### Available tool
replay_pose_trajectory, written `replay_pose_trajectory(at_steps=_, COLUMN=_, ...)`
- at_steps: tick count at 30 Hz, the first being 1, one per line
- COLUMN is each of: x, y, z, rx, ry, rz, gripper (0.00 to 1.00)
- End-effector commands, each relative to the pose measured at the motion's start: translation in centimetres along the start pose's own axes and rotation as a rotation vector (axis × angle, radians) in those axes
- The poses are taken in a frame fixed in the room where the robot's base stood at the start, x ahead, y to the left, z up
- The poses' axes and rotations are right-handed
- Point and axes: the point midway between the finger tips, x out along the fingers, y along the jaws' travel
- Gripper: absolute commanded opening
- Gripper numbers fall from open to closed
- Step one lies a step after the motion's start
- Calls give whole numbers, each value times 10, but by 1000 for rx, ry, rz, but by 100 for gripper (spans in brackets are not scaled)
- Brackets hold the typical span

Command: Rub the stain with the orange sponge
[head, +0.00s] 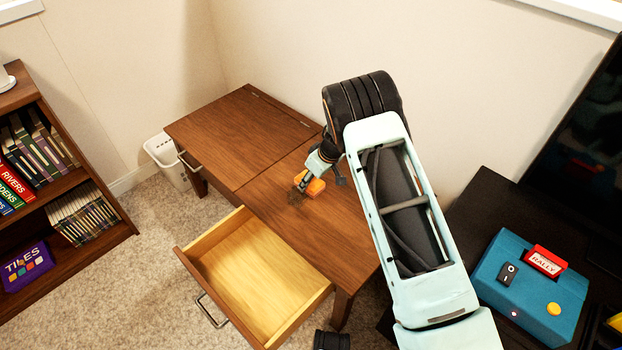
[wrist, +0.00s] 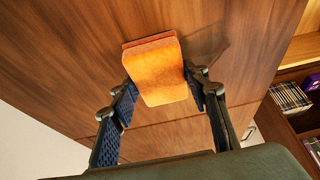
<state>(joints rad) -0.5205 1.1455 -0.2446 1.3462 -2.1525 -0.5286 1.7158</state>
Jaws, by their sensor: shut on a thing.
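The orange sponge (head: 316,187) is at the brown wooden desk's top (head: 265,190), between my gripper's fingers. My gripper (head: 309,180) is shut on it and reaches down from the right. In the wrist view the sponge (wrist: 155,72) sits between both fingertips (wrist: 160,88), its broad face toward the camera. A dark brown stain (head: 294,198) shows on the desk just left of and below the sponge in the head view. I cannot tell whether the sponge touches the desk or the stain's edge. The stain cannot be made out in the wrist view.
An empty drawer (head: 212,258) stands open at the desk's front. A white bin (head: 165,160) is beyond the desk's left end. A bookshelf (head: 118,232) stands at left. A blue box with a switch (head: 490,272) sits on a dark surface at right. The desk's left half is clear.

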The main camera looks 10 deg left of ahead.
Motion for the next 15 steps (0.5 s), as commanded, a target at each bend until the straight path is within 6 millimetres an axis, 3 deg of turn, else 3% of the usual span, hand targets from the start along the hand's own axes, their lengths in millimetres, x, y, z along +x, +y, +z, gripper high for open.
replay_pose_trajectory(at_steps=15, x=3, y=-8, z=1, rx=-1, ry=-1, rz=-2, gripper=23)
